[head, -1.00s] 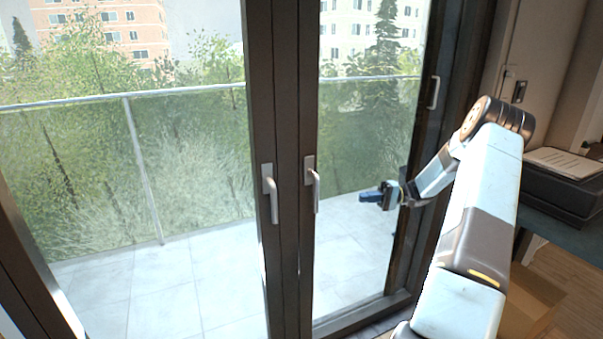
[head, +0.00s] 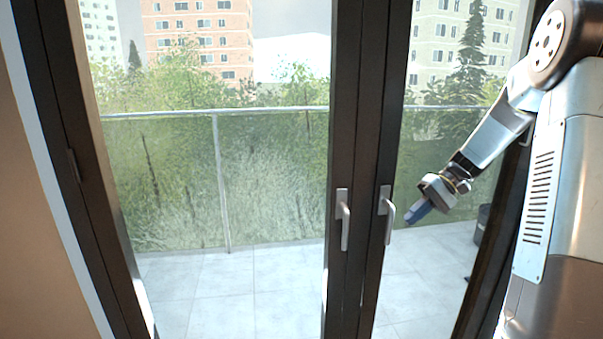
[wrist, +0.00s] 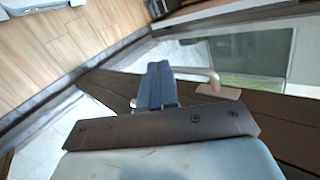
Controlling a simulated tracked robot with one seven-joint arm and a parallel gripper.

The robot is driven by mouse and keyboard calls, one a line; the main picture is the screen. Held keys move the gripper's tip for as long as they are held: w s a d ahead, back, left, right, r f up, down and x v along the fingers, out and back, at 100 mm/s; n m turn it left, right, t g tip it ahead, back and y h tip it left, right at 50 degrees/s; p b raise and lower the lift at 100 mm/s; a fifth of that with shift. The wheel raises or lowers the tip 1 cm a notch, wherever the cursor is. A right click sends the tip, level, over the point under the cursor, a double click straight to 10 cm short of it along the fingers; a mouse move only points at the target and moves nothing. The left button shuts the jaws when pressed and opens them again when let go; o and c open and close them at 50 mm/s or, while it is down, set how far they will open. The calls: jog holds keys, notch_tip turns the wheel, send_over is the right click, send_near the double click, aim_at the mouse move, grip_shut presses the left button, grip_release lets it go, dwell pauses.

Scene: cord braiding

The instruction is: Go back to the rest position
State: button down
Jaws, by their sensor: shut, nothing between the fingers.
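My gripper (head: 419,212) shows in the head view right of the middle, at the end of my raised arm, in front of the right glass door panel. Its blue fingers point down and to the left, close to the right door handle. In the wrist view the blue fingers (wrist: 154,85) are together with nothing between them. A metal door handle (wrist: 200,78) shows just beyond them there; I cannot tell whether they touch it.
A dark-framed glass door (head: 352,130) stands before me, with two handles, the left one (head: 344,218) and the right one (head: 387,213). Beyond it are a tiled balcony (head: 255,285) and a railing (head: 270,110). The wrist view shows wooden floor (wrist: 60,40) at upper left.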

jog(key=s+a+r+t+h, duration=0.2)
jog(key=s+r+h, duration=0.1)
jog(key=s, duration=0.6)
jog(key=s+a+r+t+h, duration=0.2)
jog(key=s+r+t+h, duration=0.1)
jog(key=s, duration=0.5)
jog(key=s+a+r+t+h, duration=0.2)
jog(key=s+r, duration=0.3)
jog(key=s, duration=0.4)
jog(key=shift+s+r+t+h, duration=0.35)
jog(key=shift+t+h, duration=0.25)
jog(key=shift+h, duration=0.1)
